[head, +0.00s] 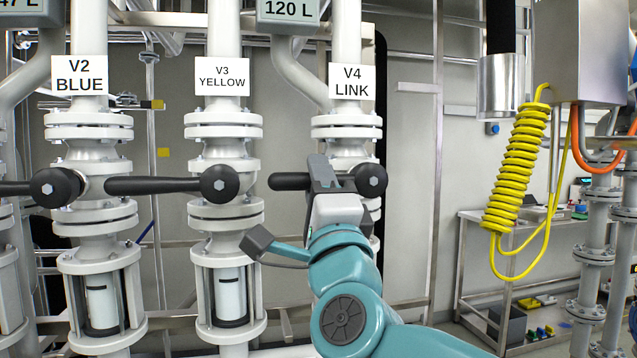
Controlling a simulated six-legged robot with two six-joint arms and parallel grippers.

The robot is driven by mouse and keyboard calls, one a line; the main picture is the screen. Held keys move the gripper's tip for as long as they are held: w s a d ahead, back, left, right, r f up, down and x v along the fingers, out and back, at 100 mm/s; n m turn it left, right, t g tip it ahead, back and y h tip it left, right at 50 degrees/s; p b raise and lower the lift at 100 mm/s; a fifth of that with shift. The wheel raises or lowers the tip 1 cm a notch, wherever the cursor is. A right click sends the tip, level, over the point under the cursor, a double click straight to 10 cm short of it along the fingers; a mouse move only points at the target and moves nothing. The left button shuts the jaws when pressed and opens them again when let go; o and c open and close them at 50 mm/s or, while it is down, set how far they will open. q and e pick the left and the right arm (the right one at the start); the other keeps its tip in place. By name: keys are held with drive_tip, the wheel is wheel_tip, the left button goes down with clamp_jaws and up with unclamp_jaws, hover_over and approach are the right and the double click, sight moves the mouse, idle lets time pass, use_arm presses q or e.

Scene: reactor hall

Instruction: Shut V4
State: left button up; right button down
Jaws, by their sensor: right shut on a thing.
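The V4 valve, labelled "V4 LINK" (351,81), is on the white pipe right of the middle. Its black lever handle (289,181) points left and lies horizontal, across the upright pipe, from the round hub (370,180). My right gripper (322,176) is shut on the V4 handle, between its tip and the hub. The gripper and my arm hide part of the handle and the pipe below. My left gripper is not in the head view.
To the left, the V3 lever (150,185) and V2 lever (25,188) also lie horizontal, pointing left. The V3 hub (220,184) stands close to the V4 handle's tip. A coiled yellow hose (515,165) hangs at right, before a metal bench (470,216).

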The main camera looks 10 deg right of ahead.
drive_tip(key=shift+s+d+r, duration=0.1)
drive_tip(key=shift+d+r, duration=0.05)
drive_tip(key=shift+r, duration=0.1)
drive_tip(key=c, duration=1)
unclamp_jaws()
drive_tip(key=shift+f, duration=0.1)
drive_tip(key=shift+s+f, duration=0.2)
drive_tip(key=shift+f, duration=0.1)
drive_tip(key=b+v, duration=0.4)
drive_tip(key=v, duration=1.1)
drive_tip(key=shift+s+b, duration=0.35)
